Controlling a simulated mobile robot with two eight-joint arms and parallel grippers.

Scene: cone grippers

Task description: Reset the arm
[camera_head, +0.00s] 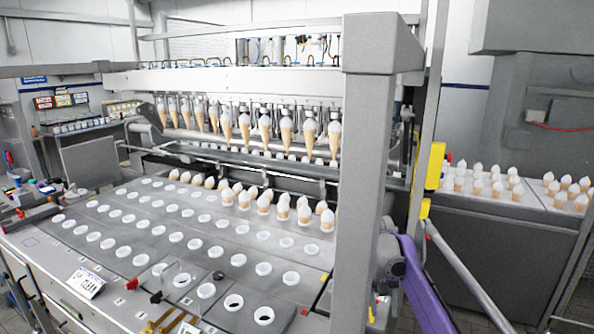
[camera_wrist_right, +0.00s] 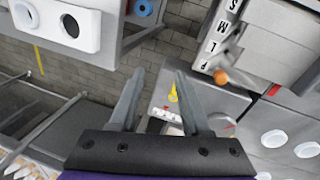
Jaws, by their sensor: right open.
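My right gripper (camera_wrist_right: 160,78) is open in the right wrist view, with its two grey fingers apart and nothing between them. Its fingers point toward a grey brick-patterned floor with machine panels around it. In the head view my purple right arm (camera_head: 425,290) is at the lower right, beside a thick grey post. The gripper's fingers cannot be made out clearly there. My left gripper is in neither view.
A conveyor plate (camera_head: 150,235) with rows of white-rimmed holes fills the left and middle. Several filled cones (camera_head: 285,208) stand in it, and more hang from the machine above. A grey post (camera_head: 362,170) and a slanted rail (camera_head: 465,275) flank my right arm.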

